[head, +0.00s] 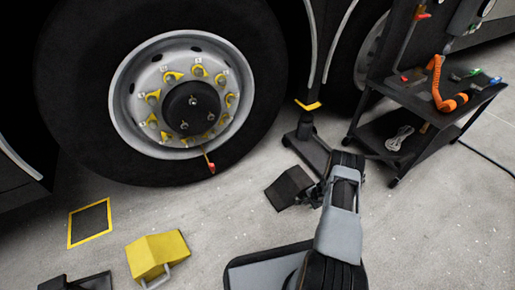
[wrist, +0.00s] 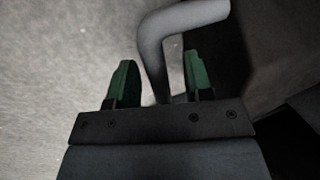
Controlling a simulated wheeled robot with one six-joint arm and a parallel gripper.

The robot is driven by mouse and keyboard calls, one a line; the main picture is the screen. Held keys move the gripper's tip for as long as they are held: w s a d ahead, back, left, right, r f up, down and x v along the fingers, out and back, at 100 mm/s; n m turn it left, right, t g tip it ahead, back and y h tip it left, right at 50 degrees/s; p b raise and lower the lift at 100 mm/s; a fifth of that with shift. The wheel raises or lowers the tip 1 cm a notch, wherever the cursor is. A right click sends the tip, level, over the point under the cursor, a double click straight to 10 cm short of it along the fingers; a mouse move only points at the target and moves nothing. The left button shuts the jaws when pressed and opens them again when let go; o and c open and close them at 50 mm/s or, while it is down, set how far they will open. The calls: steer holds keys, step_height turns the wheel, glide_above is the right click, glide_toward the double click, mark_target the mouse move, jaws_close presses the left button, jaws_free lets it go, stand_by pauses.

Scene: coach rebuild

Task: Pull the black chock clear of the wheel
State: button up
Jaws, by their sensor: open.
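The black chock (head: 288,187) sits on the floor to the lower right of the large wheel (head: 180,92), with a strip of bare floor showing between it and the tyre. My gripper (head: 316,193) is low at the chock's right side, its fingers hard to make out in the head view. In the wrist view my gripper (wrist: 160,82) is open, with green fingers apart. A bent grey handle (wrist: 153,55) runs down between the fingers, with gaps visible beside it. The dark chock body (wrist: 280,60) fills the right side there. The handle's lower end is hidden behind the gripper.
A yellow chock (head: 158,254) with a handle stands at the lower left, near a yellow-edged floor marking (head: 90,222). A black stand (head: 307,143) is just behind my gripper. A tool cart (head: 425,125) stands at right. Floor between the two chocks is clear.

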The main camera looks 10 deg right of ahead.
steer(key=shift+r, duration=0.1)
steer(key=p+v, duration=0.5)
steer(key=v, duration=0.1)
steer(key=shift+s+r+p, duration=0.15)
steer(key=shift+r+p, duration=0.25)
stand_by(0.3)
steer(key=shift+d, duration=0.1)
